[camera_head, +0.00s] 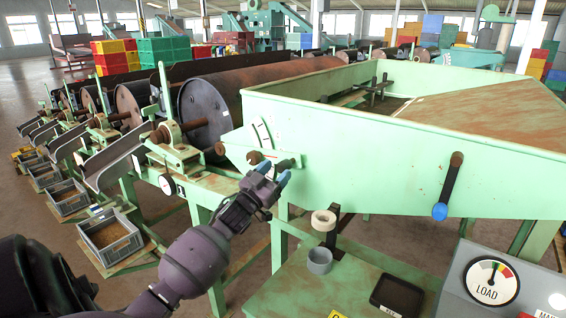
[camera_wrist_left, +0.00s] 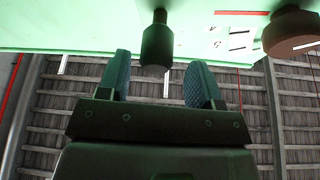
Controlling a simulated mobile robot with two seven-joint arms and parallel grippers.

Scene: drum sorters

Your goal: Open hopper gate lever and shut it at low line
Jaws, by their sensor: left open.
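My left gripper (camera_head: 274,173) is open at the left end of the green hopper (camera_head: 380,160). Beside it is a short lever with a dark grip (camera_head: 288,163), on a rusty round pivot (camera_head: 255,158). In the left wrist view the dark grip (camera_wrist_left: 157,42) points between the two blue fingertips (camera_wrist_left: 160,65), with gaps on both sides. The pivot (camera_wrist_left: 292,32) is at the right there. A white scale plate (camera_head: 262,133) with marks sits above the lever; its low line is too small to tell. My right gripper is not in view.
A blue-knobbed lever (camera_head: 449,188) hangs on the hopper's front wall. A green bench (camera_head: 300,290) below carries a grey cup (camera_head: 319,261), a pale ring (camera_head: 323,220) on a dark post and a dark tray (camera_head: 397,296). A load dial (camera_head: 491,282) stands right.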

